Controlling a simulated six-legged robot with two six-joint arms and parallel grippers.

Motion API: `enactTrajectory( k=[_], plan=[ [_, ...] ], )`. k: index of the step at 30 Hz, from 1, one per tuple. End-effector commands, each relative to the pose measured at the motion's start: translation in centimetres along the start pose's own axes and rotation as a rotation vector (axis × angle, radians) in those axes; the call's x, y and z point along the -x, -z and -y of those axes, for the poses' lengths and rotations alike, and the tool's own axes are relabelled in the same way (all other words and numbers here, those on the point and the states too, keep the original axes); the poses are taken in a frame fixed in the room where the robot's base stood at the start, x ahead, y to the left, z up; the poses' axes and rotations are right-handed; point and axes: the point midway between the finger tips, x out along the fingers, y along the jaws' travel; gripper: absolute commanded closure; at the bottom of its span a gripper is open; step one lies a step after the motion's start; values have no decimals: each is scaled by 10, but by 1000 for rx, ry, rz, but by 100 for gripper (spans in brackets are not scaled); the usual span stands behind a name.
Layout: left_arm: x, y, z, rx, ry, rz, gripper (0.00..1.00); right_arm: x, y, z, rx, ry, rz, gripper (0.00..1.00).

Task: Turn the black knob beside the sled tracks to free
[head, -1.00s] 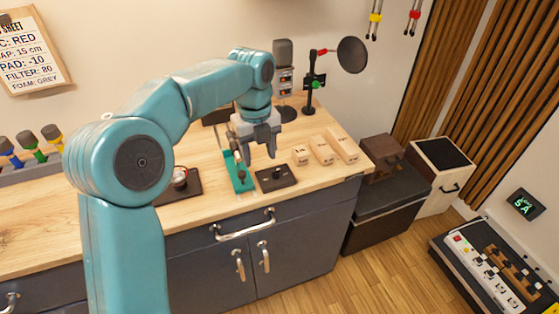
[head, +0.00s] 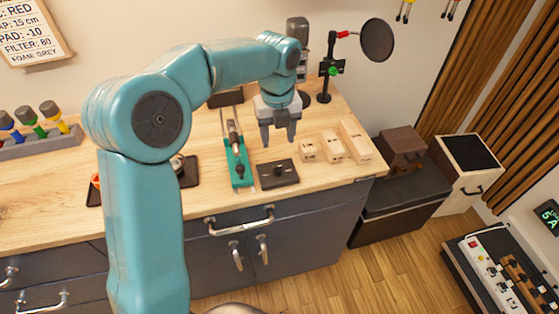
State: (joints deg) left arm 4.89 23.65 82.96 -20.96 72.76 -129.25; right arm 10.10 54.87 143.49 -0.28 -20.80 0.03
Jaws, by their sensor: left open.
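A dark knob plate (head: 278,174) lies near the front edge of the wooden counter, just right of the sled tracks (head: 239,150). A small black knob sits on it; its setting is too small to read. The tracks run front to back with a green sled (head: 238,165) on them. My left gripper (head: 279,140) points down, open and empty, above the counter behind the knob plate and apart from it. My right gripper is not in view.
Several wooden blocks (head: 332,147) stand right of the knob plate. A microphone (head: 298,45) and a stand with a round black disc (head: 377,40) are behind. A dark tray (head: 190,171) lies left of the tracks. Drawer handles (head: 240,222) stick out in front.

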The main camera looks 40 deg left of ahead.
Motion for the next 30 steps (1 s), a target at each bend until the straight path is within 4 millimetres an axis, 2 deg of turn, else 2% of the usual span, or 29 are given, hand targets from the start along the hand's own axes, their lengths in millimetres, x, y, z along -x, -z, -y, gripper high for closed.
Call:
enactTrajectory(
  k=[6,12,18,26,29,30],
  plan=[
    [-53,1,-1,0,-3,-4,46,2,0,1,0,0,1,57],
    [-88,-1,0,1,-3,-3,46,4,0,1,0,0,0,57],
    [-103,-3,2,1,0,0,46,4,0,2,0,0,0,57],
    [-104,-4,3,1,1,0,46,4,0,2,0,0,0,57],
    [-104,-4,3,1,0,0,76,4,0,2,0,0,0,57],
    [-104,-4,3,1,0,0,89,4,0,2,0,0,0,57]
  ],
)
